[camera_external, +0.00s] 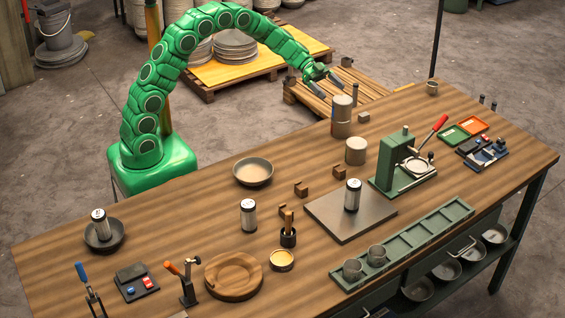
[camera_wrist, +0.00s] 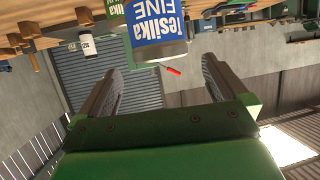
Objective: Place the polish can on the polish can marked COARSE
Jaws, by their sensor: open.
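My gripper (camera_external: 328,84) is open and empty at the far edge of the workbench, just above and left of a grey can (camera_external: 342,103). This can appears to stand on another can (camera_external: 340,130). A third can (camera_external: 356,151) stands nearer on the bench. Their labels face away in the external view. In the wrist view, which is upside down, a can with a blue FINE label (camera_wrist: 157,28) is beyond my spread fingers (camera_wrist: 158,85), not between them. A green-labelled can (camera_wrist: 115,8) is partly hidden behind it. I cannot read COARSE anywhere.
A green press (camera_external: 403,165) with a red lever stands right of the cans. Bare bench lies left of the cans.

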